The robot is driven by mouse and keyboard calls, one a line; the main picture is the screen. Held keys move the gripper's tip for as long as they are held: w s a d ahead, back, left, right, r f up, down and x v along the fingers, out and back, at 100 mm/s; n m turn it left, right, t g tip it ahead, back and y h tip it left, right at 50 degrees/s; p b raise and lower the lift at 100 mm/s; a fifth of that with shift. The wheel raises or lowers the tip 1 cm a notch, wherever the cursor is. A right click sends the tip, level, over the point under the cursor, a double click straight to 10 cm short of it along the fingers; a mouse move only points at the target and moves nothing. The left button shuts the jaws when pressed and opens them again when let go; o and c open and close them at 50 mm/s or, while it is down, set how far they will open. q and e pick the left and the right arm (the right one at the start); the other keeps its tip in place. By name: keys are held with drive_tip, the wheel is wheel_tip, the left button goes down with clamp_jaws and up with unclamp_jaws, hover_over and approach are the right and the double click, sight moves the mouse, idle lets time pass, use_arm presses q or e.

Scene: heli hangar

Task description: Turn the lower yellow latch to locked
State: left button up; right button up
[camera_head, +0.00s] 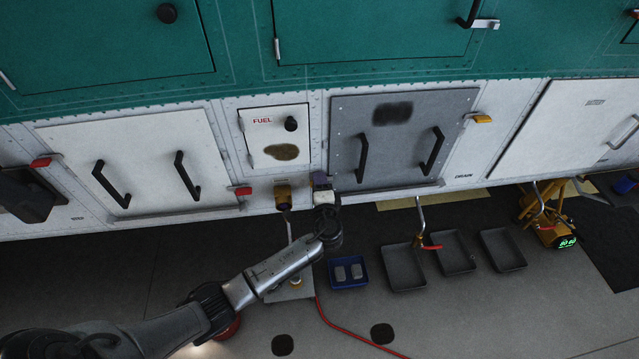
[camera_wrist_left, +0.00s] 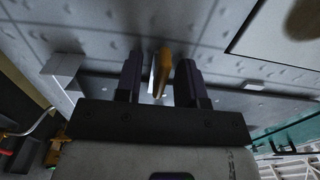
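My left gripper (camera_head: 321,183) is at the lower left corner of the grey panel (camera_head: 360,135), at the bottom edge of the white hull side. In the left wrist view, the lower yellow latch (camera_wrist_left: 164,66) stands between the two dark fingers of my left gripper (camera_wrist_left: 160,78). The fingers are apart, with a gap visible beside the latch, so the gripper looks open around it. In the head view the gripper hides this latch. The upper yellow latch (camera_head: 482,119) is at the grey panel's upper right. My right gripper is not in view.
Red latches (camera_head: 243,191) sit by the white panel on the left. A brass-coloured fitting (camera_head: 284,195) hangs just left of my gripper. A blue tray (camera_head: 348,273) and dark trays (camera_head: 403,267) lie on the floor below. A red hose (camera_head: 345,335) crosses the floor.

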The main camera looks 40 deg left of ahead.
use_arm(q)
drive_tip(key=shift+d, duration=0.1)
drive_tip(key=v, duration=1.3)
drive_tip(key=shift+s+d+p, duration=0.15)
drive_tip(key=shift+s+p, duration=0.15)
drive_tip(key=shift+p, duration=0.05)
